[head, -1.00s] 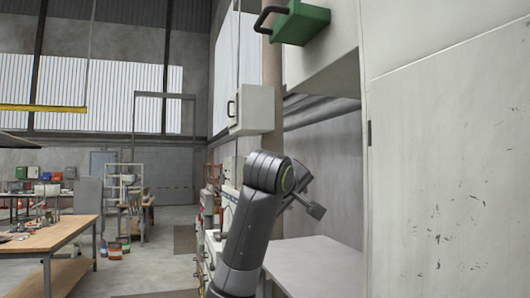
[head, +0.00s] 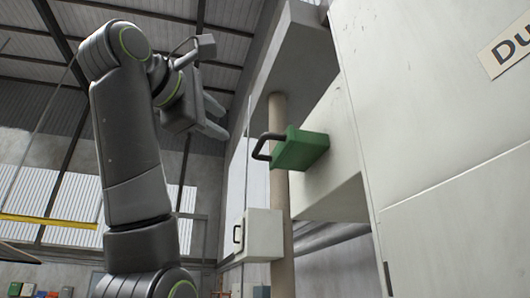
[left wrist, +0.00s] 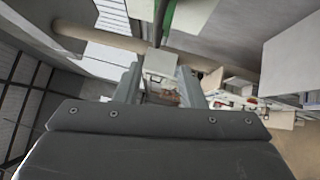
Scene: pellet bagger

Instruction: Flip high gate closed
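The green gate block (head: 300,150) with a black loop handle (head: 264,147) juts from the pale machine's side, high up. I take it for the high gate. Its green edge (left wrist: 169,14) also shows at the top of the left wrist view. My left gripper (head: 215,118) is raised to the left of the handle and a little above it in the head view, apart from it. Its two fingers also show spread in the left wrist view (left wrist: 160,88), with nothing held between them. My right gripper is not in view.
A pale box with a dark handle (head: 262,236) sits lower, beside a tan vertical pipe (head: 278,205). The large machine panel (head: 430,130) with a partly cut-off label (head: 510,45) fills the right. The space around my left arm looks open.

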